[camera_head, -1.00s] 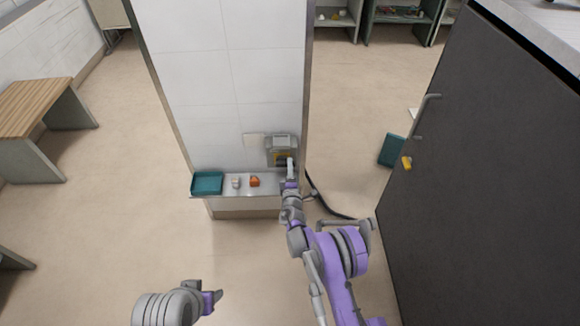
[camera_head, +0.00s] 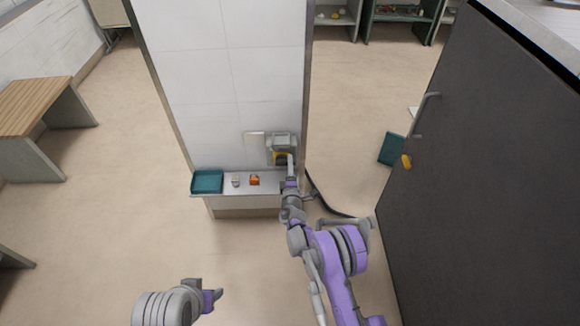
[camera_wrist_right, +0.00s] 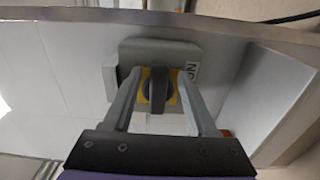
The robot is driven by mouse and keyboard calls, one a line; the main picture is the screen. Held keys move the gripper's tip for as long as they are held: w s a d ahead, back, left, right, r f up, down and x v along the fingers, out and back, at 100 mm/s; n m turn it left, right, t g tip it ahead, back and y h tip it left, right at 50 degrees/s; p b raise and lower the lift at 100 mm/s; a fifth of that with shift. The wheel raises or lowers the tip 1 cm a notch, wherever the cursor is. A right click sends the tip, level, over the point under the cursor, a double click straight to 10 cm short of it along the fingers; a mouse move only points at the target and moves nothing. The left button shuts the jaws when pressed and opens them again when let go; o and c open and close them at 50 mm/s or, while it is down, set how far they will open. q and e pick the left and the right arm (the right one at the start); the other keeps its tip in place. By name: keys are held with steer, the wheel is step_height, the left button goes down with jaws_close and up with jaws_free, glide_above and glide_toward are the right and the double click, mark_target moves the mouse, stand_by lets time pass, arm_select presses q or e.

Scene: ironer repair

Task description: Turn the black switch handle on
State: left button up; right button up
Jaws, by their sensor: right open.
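The black switch handle (camera_wrist_right: 158,90) sits on a yellow plate on a grey switch box (camera_wrist_right: 150,48), seen in the right wrist view. In the head view the switch box (camera_head: 281,142) is fixed on the white tiled pillar, and my arm partly covers its front. My right gripper (camera_wrist_right: 160,100) is open, its two fingers reaching toward the box on either side of the handle. I cannot tell whether they touch it. In the head view the right gripper (camera_head: 291,165) is at the box. My left gripper (camera_head: 212,292) is low at the left, away from the pillar.
A ledge (camera_head: 225,192) below the box holds a teal tray (camera_head: 207,181), a small pale item (camera_head: 236,181) and an orange item (camera_head: 254,180). A dark hose lies on the floor right of the pillar. A large dark cabinet (camera_head: 490,170) stands at the right.

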steer(key=s, duration=1.1)
steer(key=shift+w, duration=0.1)
